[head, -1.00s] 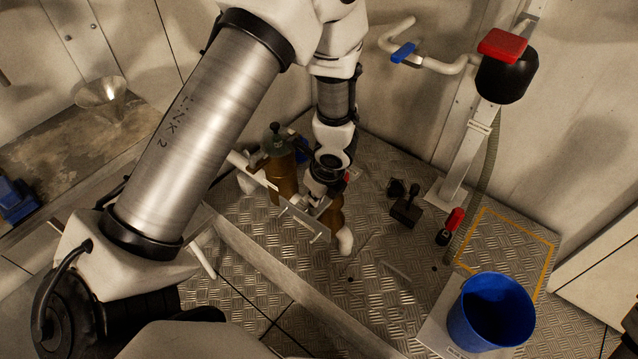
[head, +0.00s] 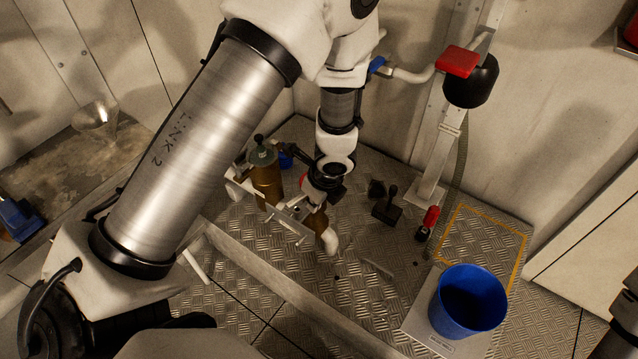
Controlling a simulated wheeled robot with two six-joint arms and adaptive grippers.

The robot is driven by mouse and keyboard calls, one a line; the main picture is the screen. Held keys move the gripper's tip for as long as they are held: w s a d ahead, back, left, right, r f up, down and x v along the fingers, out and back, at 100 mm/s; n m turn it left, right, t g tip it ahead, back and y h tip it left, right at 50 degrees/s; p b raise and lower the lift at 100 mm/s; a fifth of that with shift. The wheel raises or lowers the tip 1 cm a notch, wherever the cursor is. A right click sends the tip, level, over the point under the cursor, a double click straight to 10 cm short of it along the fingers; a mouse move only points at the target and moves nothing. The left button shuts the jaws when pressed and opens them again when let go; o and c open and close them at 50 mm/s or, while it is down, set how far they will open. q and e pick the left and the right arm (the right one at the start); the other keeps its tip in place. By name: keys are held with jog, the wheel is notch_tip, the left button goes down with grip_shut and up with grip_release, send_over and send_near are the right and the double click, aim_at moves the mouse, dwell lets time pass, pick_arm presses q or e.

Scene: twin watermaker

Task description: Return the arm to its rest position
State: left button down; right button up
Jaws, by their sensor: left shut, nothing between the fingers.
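My left arm comes in from the left, rises to the top of the picture and hangs down to the wrist in the middle. My left gripper (head: 311,206) points down at the end of it, small and partly hidden by the wrist. It is shut and empty. It is close in front of a brass cylinder fitting (head: 266,182) with a green-grey top; whether they touch I cannot tell. A metal bracket (head: 290,224) and a white pipe elbow (head: 330,243) show just below the gripper. My right gripper is not in view.
A blue bucket (head: 467,302) stands on a pale plate at the lower right. A post with a red-topped black part (head: 458,62) rises at the right. A black pedal-like item (head: 387,208) and a red-handled item (head: 428,222) are on the tread-plate floor. A metal funnel (head: 95,115) is at left.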

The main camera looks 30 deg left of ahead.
pick_arm(q)
jog(key=shift+p+v, duration=0.9)
jog(key=shift+v, duration=1.05)
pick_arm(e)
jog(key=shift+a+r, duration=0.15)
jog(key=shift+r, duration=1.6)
